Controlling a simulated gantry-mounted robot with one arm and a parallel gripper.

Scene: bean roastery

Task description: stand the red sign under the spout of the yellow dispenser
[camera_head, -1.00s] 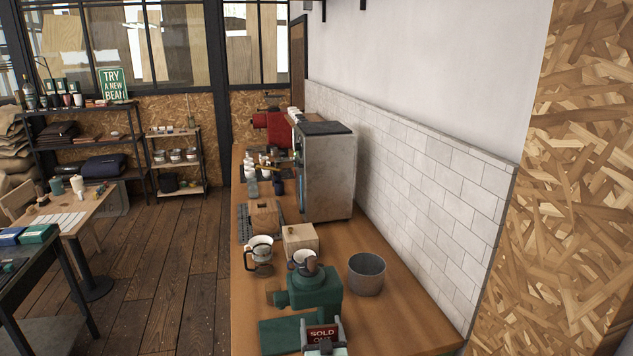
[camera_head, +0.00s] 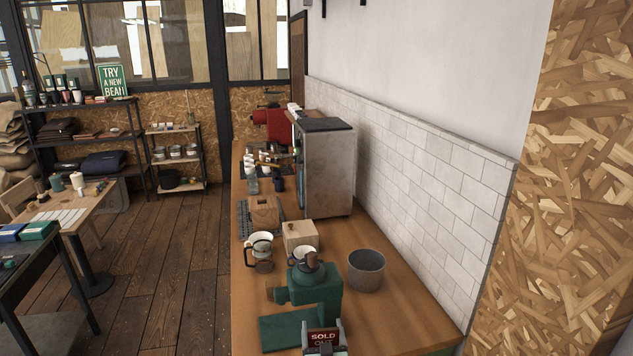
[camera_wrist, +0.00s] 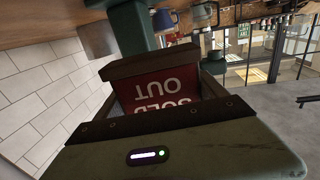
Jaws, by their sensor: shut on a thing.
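The red sign (camera_head: 324,336) with white "SOLD OUT" lettering is held in my gripper (camera_head: 325,347) at the bottom of the head view, in front of the green machine. In the wrist view the sign (camera_wrist: 172,103) sits between the two dark jaws of my gripper (camera_wrist: 165,92), its lettering upside down. The jaws are shut on it and hide part of it. I cannot make out a yellow dispenser or its spout in either view.
The green machine (camera_head: 315,287) stands on the wooden counter (camera_head: 402,318), beyond the sign. A grey metal bucket (camera_head: 366,273), a wooden box (camera_head: 300,236) and a glass coffee maker (camera_head: 260,253) stand near it. A tiled wall (camera_head: 430,190) bounds the right. The counter's front right is clear.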

